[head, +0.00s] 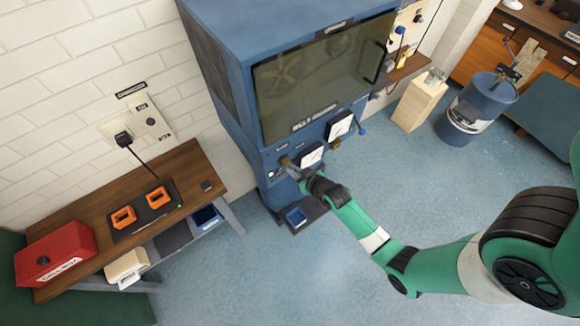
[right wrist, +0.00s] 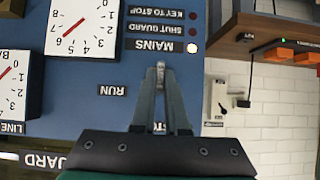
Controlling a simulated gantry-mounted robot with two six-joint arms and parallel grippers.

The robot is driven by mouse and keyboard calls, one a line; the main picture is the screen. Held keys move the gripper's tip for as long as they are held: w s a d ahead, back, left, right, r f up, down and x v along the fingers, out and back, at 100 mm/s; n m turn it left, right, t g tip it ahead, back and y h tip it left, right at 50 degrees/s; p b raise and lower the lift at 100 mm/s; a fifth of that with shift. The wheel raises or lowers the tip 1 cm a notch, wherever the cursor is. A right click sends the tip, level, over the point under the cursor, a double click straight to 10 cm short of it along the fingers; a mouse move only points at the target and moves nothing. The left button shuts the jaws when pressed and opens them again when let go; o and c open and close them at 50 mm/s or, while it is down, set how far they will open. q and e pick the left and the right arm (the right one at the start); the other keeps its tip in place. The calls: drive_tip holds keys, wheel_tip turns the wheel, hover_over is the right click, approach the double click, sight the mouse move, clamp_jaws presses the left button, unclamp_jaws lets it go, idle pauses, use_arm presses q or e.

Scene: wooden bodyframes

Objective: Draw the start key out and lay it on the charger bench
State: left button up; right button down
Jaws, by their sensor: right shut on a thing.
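The blue machine cabinet (head: 245,110) carries a control panel low on its front. My right gripper (head: 298,172) is at this panel. In the right wrist view, upside down, its fingers (right wrist: 160,78) are shut on a small grey piece, apparently the start key (right wrist: 160,65), against the blue panel (right wrist: 100,70) beside the "RUN" label. The fingers hide most of the key, and I cannot tell how deep it sits. The charger bench (head: 190,163) is the wooden-topped bench at left in the head view. My left gripper is not in view.
On the bench lie a black charger with orange blocks (head: 157,197), a red box (head: 55,252) and a small dark item (head: 207,186). A blue bin (head: 296,216) stands below the panel. Open floor (head: 260,275) lies in front. A blue drum (head: 470,115) stands at right.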

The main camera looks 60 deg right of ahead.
drive_tip(key=shift+s+a, duration=0.3)
drive_tip(key=shift+s, duration=0.2)
idle(0.3)
drive_tip(key=shift+s+a+p, duration=0.3)
drive_tip(key=shift+s+p, duration=0.1)
drive_tip(key=shift+s, duration=0.15)
drive_tip(key=shift+s+a+p, duration=0.3)
drive_tip(key=shift+s+p, duration=0.05)
drive_tip(key=shift+s, duration=0.15)
drive_tip(key=shift+a, duration=0.1)
